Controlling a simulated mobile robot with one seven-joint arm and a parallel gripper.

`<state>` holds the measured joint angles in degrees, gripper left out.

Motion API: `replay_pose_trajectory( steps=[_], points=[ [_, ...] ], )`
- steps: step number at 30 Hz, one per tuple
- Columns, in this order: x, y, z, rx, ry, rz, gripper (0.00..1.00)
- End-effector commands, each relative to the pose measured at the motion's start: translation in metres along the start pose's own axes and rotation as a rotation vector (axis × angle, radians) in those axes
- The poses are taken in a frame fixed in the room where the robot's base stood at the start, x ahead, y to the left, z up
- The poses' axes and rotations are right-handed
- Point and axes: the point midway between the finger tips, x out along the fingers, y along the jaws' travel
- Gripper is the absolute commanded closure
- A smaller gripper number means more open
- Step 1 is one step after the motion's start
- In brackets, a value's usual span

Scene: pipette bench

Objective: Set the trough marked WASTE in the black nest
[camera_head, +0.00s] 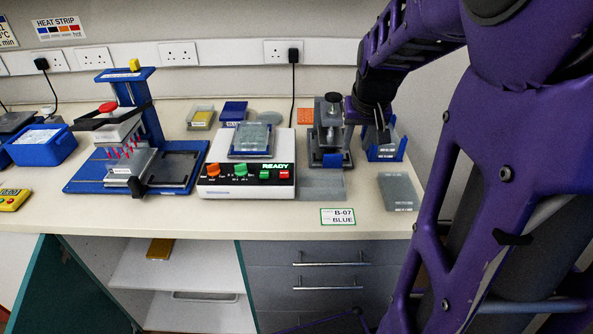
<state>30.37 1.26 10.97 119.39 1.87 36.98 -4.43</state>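My gripper (377,136) points down at the right of the bench, over a blue holder (400,150) with clear or pale contents. From this angle I cannot tell whether its fingers are apart or touch anything. No WASTE lettering is readable, so I cannot tell which container is the WASTE trough. A clear container with yellowish contents (201,117) stands at the back, left of a blue block. A dark flat bed (178,168) lies on the right of the blue pipetting stand (148,108); it may be the black nest.
A white instrument (246,188) reading READY carries a clear-lidded plate (251,140). A grey press-like device (329,130) stands close left of my gripper. A blue tub (42,145) is at far left. A grey mat (399,192) lies at the right front. The front edge is mostly clear.

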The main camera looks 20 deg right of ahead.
Motion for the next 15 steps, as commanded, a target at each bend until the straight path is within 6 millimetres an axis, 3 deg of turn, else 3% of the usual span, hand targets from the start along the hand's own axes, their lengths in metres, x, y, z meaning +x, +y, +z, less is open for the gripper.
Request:
replay_pose_trajectory(
  steps=[5,15],
  points=[
    [0.022,0.001,0.002,-0.006,-0.004,0.001,0.61],
    [0.099,0.001,0.003,-0.006,0.001,0.001,0.61]
  ],
)
